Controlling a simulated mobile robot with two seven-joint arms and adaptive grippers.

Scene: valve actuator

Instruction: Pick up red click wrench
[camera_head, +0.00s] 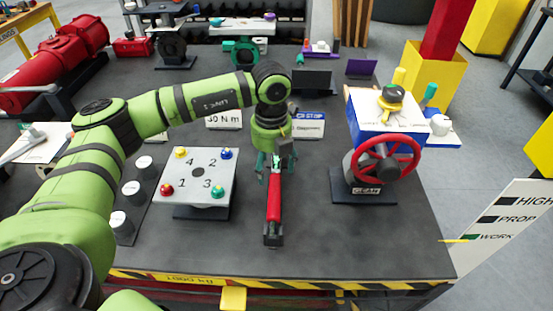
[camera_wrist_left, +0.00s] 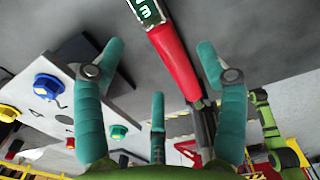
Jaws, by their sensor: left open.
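The click wrench has a red handle (camera_head: 274,198) and dark ends, and it lies lengthwise near the middle of the table. My left gripper (camera_head: 275,165) is over its far part, fingers pointing down. In the left wrist view, the red handle (camera_wrist_left: 175,62) runs between the open teal fingers (camera_wrist_left: 158,65), with a green display marked with a digit at its upper end. The fingers appear apart from the handle. Whether the wrench touches the table under the gripper is hidden. My right gripper is not in view.
A white plate with numbered coloured knobs (camera_head: 199,178) stands left of the wrench. A red handwheel (camera_head: 388,158) on a stand is to the right. Small signs (camera_head: 308,129) stand behind the gripper. The table (camera_head: 340,250) is clear at front right.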

